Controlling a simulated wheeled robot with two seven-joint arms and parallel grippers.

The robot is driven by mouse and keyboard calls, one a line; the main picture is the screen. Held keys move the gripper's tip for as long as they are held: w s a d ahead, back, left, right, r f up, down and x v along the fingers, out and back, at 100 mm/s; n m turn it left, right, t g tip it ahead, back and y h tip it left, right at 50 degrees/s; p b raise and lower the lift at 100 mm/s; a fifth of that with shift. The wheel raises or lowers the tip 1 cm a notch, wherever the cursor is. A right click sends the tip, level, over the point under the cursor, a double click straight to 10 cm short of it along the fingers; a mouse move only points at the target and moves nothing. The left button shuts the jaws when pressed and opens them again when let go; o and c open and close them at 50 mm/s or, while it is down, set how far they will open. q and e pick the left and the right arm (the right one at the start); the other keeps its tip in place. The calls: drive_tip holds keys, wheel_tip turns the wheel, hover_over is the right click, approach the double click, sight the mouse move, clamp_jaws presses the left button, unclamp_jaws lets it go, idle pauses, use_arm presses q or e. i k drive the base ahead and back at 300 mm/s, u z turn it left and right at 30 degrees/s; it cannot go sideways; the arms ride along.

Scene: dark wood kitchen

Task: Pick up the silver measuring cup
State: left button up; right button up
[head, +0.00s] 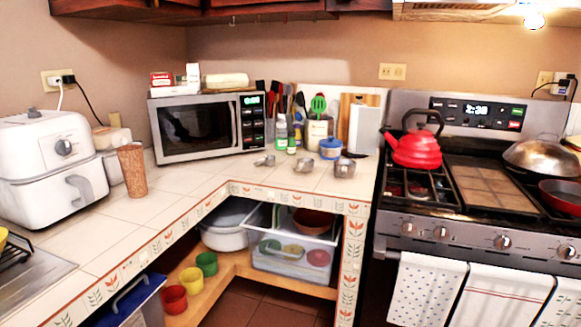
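Three small silver metal items stand in a row on the tiled counter (215,180), in front of the utensils. The left one (264,160) is low and seems to have a short handle. The middle one (303,166) is cup-like. The right one (345,168) is the largest and lies nearest the stove. They look like metal cups, but they are too small here to tell which is the silver measuring cup. Neither of my grippers shows in the head view.
A microwave (192,130) stands behind left, with a blue-lidded jar (330,149) and bottles behind the silver items. A red kettle (416,148) sits on the stove (440,215) to the right. A white air fryer (50,165) and brown tumbler (132,172) stand left. The counter's front edge is clear.

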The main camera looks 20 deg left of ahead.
sight(305, 165)
drive_tip(key=u, duration=0.55)
drive_tip(key=i, duration=0.8)
drive_tip(key=u, duration=0.35)
